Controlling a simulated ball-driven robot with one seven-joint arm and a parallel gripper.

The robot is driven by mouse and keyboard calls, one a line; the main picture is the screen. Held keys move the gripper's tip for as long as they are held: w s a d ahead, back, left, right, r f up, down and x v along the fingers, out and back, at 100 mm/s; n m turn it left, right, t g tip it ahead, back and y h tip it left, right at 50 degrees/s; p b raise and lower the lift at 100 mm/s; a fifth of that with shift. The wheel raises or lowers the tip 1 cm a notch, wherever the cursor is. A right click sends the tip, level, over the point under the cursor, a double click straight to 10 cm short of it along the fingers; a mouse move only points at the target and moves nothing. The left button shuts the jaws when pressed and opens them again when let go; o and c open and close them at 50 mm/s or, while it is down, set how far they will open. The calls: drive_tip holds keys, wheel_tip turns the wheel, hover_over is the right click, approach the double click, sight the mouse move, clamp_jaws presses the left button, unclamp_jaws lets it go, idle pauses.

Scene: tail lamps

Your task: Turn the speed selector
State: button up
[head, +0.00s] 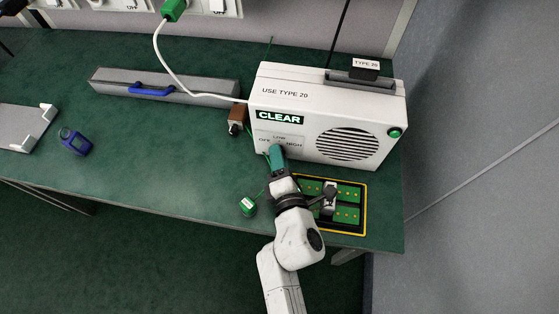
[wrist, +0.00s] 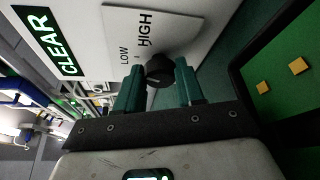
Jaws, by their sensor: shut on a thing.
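The speed selector is a dark round knob (wrist: 158,72) on a light plate (wrist: 150,28) marked LOW and HIGH in the wrist view. The plate is on the front of a white unit (head: 290,115) with a lit CLEAR sign (head: 280,117). My gripper (wrist: 158,64) has its two green fingers on either side of the knob, shut on it. Where the knob points cannot be made out. In the head view my gripper (head: 277,157) reaches the lower left of the unit's front and hides the knob.
A yellow-edged tray (head: 363,208) with green boards lies right of my arm. A small green block (head: 248,206) and a brown block (head: 236,118) are to the left. A white cable (head: 165,62) runs into the unit. A blue-handled grey case (head: 205,92) lies behind.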

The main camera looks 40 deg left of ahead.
drive_tip(key=shift+f, duration=0.1)
idle(0.3)
drive_tip(key=o, duration=1)
drive_tip(key=shift+o, duration=0.2)
drive_tip(key=shift+d, duration=0.1)
drive_tip(key=p+v, duration=0.3)
drive_tip(key=v, duration=0.7)
drive_tip(key=shift+s+d, duration=0.25)
